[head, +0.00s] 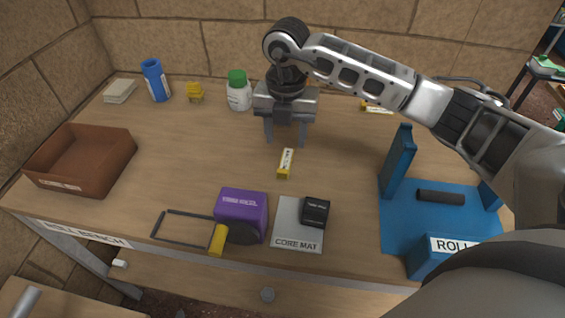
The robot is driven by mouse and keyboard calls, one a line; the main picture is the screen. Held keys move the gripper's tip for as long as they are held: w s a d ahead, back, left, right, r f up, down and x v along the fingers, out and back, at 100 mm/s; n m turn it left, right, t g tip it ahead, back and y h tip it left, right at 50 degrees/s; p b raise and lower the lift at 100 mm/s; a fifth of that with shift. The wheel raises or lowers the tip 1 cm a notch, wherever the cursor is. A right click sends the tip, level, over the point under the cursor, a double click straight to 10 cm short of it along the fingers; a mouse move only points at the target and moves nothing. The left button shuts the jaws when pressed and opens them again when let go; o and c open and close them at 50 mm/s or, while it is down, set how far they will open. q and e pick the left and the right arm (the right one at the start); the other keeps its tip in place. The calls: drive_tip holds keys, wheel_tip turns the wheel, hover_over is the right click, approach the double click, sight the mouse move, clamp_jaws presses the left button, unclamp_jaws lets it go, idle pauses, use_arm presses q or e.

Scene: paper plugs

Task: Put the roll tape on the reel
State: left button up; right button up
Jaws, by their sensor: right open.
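My right gripper (285,140) points down over the back middle of the bench, its two fingers apart with nothing seen between them. A small yellow piece with a white label (286,163) lies on the bench just in front of the fingers; I cannot tell if it is the roll tape. A blue stand (398,162) with a front label starting "ROLL" stands at the right. A dark cylinder (440,197) lies across its base; it may be the reel. My own arm hides part of the stand and label. My left gripper is not in view.
A purple box (241,212), a yellow-handled wire frame (217,240) and a grey core mat (288,235) bearing a black block (316,211) sit near the front edge. A brown tray (121,147) is left. A blue cup (155,80) and green-capped bottle (239,95) stand behind. The left-middle is clear.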

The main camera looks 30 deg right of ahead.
hover_over(283, 169)
drive_tip(key=f, duration=0.4)
drive_tip(key=shift+w+d+f, duration=0.1)
drive_tip(key=shift+d+f, duration=0.05)
drive_tip(key=shift+d, duration=0.1)
drive_tip(key=shift+a+f+p, duration=0.15)
drive_tip(key=shift+f+p, duration=0.2)
drive_tip(key=shift+f, duration=1)
drive_tip(key=shift+a+f+p, duration=0.1)
drive_tip(key=shift+f+p, duration=0.2)
drive_tip(key=shift+f, duration=1)
clamp_jaws()
